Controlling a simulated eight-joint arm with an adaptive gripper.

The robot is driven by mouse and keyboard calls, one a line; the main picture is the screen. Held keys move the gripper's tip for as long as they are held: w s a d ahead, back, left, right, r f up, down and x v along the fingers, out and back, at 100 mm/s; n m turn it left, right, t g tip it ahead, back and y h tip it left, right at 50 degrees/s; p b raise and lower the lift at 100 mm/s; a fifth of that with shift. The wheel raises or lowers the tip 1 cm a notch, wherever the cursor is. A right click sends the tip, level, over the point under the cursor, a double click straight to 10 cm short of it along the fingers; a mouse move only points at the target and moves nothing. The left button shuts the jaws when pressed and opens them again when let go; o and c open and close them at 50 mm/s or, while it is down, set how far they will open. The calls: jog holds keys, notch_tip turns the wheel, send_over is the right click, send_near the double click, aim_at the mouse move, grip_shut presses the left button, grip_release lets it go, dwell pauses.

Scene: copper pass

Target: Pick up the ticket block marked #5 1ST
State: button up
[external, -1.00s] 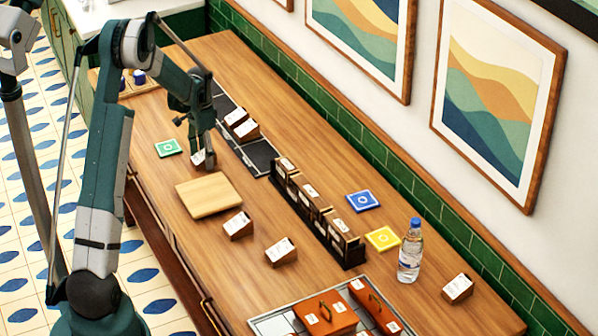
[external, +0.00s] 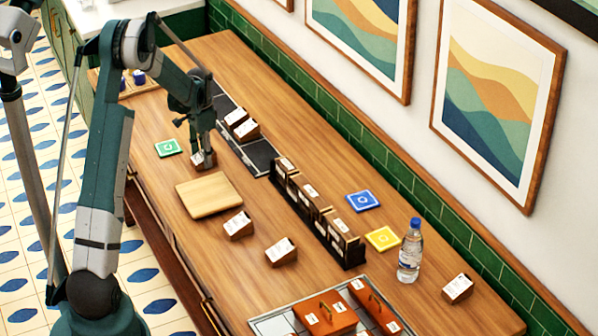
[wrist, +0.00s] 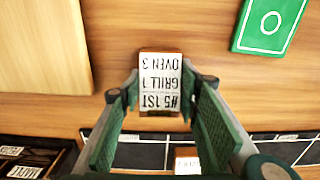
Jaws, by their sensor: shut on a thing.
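The ticket block marked #5 1ST (wrist: 160,85) is wooden with a white label that also reads GRILL 1 and OVEN 3, upside down in the wrist view. In the external view the block (external: 204,161) is at the tabletop, between the green card and the wooden board, partly hidden by my gripper. My gripper (wrist: 160,90) is shut on the block, one finger at each side. In the external view my gripper (external: 201,150) points down at it. I cannot tell whether the block is clear of the table.
The wooden board (external: 209,195) lies just in front, the green card (external: 168,148) to the left. A dark rail (external: 258,155) with ticket blocks (external: 246,129) is behind. A dark rack (external: 318,215), more blocks (external: 281,252), a bottle (external: 410,252) and orange boxes (external: 325,314) stand farther right.

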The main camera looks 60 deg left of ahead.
jog(key=shift+r, duration=0.15)
notch_tip(320, 180, up, 10)
jog(key=shift+f, duration=0.15)
dwell(0.6)
